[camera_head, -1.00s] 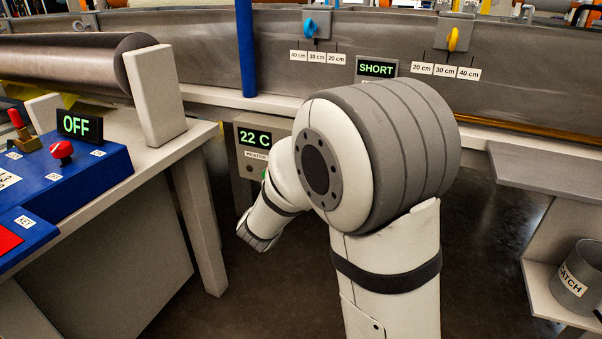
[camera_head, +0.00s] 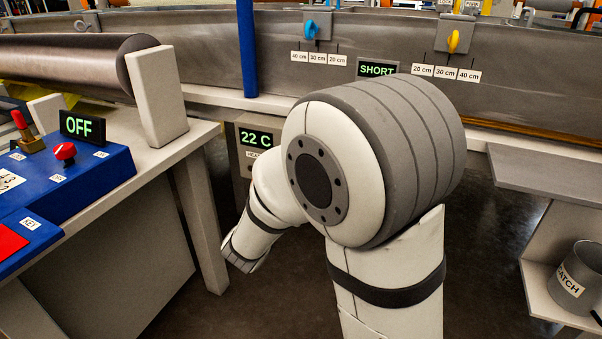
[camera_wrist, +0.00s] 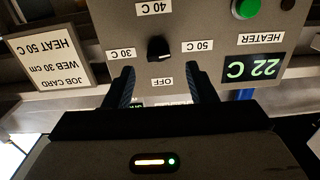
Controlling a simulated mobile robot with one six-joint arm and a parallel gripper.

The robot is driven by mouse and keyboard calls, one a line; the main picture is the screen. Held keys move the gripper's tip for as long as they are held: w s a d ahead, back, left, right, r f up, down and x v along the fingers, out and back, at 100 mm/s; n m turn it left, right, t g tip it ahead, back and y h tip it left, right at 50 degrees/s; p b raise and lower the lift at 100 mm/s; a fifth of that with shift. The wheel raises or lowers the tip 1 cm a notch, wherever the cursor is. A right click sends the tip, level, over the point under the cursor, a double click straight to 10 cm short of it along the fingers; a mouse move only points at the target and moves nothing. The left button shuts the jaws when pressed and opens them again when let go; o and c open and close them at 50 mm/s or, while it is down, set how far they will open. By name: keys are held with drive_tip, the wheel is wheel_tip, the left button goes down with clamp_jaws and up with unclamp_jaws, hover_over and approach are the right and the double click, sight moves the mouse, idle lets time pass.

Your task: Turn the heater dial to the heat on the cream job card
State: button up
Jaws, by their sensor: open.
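The black heater dial (camera_wrist: 158,48) is in the wrist view, upside down, with labels OFF, 30 C, 40 C and 50 C around it. Its pointer seems to face OFF, but it is small. My gripper (camera_wrist: 160,72) is open, its two fingertips on either side below the dial in the picture, with no visible contact. The heater display (camera_wrist: 252,67) reads 22 C; it also shows in the head view (camera_head: 256,138). The cream job card (camera_wrist: 50,60) reads WEB 30 cm, HEAT 50 C. My gripper is hidden in the head view.
A green button (camera_wrist: 245,8) is on the same panel, near the 50 C side. In the head view, a table (camera_head: 205,130) with a blue control box (camera_head: 95,178) stands left. A shelf (camera_head: 545,165) with a grey catch bucket (camera_head: 575,280) stands right.

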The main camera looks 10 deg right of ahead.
drive_tip(key=shift+v, duration=1.25)
drive_tip(key=shift+d, duration=0.1)
